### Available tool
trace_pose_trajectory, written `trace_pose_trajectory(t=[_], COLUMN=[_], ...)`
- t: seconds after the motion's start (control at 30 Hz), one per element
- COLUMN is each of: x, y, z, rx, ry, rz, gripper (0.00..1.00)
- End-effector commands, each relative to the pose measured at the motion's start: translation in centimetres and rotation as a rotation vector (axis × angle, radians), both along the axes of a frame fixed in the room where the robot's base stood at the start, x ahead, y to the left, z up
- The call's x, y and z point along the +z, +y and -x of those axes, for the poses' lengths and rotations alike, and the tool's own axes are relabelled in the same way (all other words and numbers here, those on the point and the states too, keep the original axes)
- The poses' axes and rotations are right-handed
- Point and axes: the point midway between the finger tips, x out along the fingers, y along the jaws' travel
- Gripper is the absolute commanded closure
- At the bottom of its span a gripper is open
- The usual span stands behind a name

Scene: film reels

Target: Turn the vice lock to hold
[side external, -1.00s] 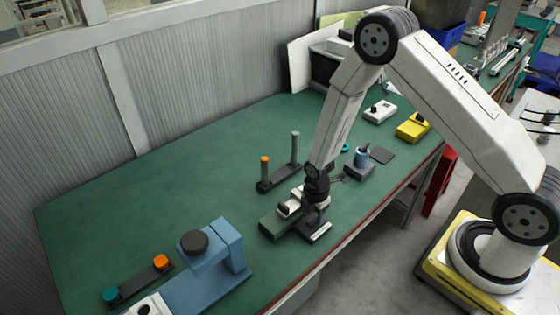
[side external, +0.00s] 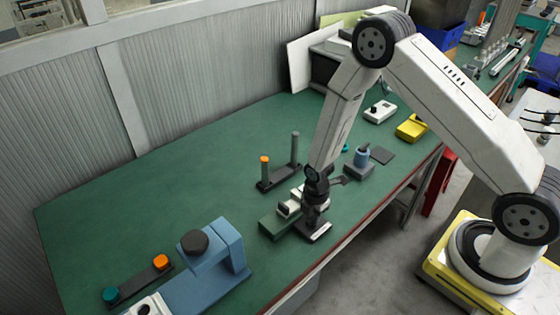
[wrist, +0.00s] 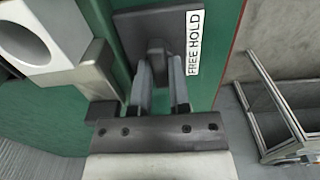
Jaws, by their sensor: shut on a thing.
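The vice lock is a small dark lever (wrist: 156,47) on a dark square plate (wrist: 127,24), with a white FREE HOLD label (wrist: 194,43) beside it in the wrist view. My gripper (wrist: 160,82) has its two fingers closed around the lever, which mostly hides its shape. Which word the lever points at I cannot tell. In the side view my gripper (side external: 313,218) points down at the front edge of the bench, beside the vice (side external: 288,209) with its pale jaw parts and green block. The lever is hidden there behind my gripper.
Grey metal vice parts (wrist: 95,72) stand close left of my fingers. A two-post stand (side external: 278,177) is behind the vice, and a blue cup-like part (side external: 361,157) is to the right. A blue machine (side external: 212,265) stands front left. The back-left bench is clear.

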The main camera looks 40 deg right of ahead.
Motion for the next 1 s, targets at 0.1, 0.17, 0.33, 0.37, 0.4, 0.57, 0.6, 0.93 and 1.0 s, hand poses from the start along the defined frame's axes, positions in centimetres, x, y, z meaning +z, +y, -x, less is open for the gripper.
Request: trace_pose_trajectory(t=[0.1, 0.17, 0.33, 0.37, 0.4, 0.57, 0.6, 0.93, 1.0], x=[0.04, 0.04, 0.04, 0.04, 0.04, 0.05, 0.05, 0.06, 0.06], y=[0.01, 0.02, 0.05, 0.06, 0.06, 0.08, 0.09, 0.11, 0.12], z=[-0.04, -0.04, -0.04, -0.03, -0.03, -0.04, -0.04, -0.06, -0.06], rx=[-0.020, -0.039, -0.116, -0.134, -0.160, -0.285, -0.320, -0.631, -0.697], ry=[-0.001, -0.001, 0.000, 0.000, 0.000, -0.001, -0.001, -0.001, -0.001], rz=[0.000, -0.001, -0.002, -0.002, -0.002, -0.002, -0.002, -0.002, -0.002], gripper=[1.00, 1.00, 1.00, 1.00, 1.00, 1.00, 1.00, 1.00, 1.00])
